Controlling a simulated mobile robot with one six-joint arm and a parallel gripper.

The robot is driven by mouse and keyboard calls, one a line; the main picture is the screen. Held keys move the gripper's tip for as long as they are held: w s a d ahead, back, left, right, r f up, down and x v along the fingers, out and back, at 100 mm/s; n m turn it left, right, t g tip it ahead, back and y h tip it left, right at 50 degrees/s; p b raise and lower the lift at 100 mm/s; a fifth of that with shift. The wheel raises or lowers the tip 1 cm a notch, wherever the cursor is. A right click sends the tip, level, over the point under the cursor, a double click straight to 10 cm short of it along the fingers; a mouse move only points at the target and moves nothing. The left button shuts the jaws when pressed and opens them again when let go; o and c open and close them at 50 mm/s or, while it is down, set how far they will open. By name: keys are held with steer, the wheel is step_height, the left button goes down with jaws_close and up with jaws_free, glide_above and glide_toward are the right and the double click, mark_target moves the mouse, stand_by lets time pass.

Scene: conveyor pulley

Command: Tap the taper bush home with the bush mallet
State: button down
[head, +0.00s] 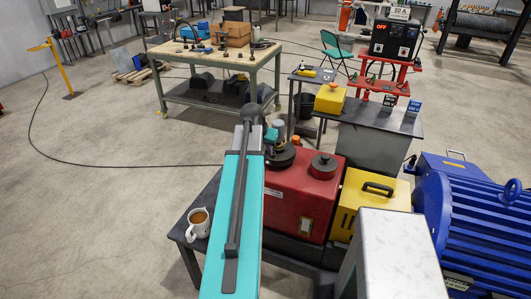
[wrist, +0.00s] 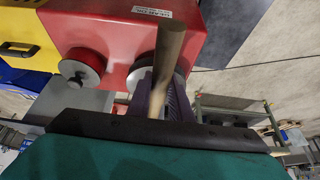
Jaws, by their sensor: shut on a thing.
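In the wrist view my gripper (wrist: 160,103) is shut on a wooden handle, which I take to be the bush mallet's (wrist: 168,60). The handle crosses in front of the red housing (wrist: 115,22). The mallet's head cannot be made out. The red housing also shows in the head view (head: 305,197), with a dark pulley (head: 323,166) on top and a second dark pulley (head: 283,158) to its left, beside my arm. Both show in the wrist view, the first at left (wrist: 80,68), the second (wrist: 142,74) partly behind the handle and fingers. The taper bush cannot be made out.
A yellow box (head: 362,207) stands right of the red housing, with a large blue motor (head: 475,225) beyond. A mug (head: 198,222) stands on the dark bench's left end. A workbench (head: 215,60) stands behind. The floor at left is mostly clear, with a cable (head: 110,165) across it.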

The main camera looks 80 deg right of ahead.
steer(key=shift+r, duration=3.6)
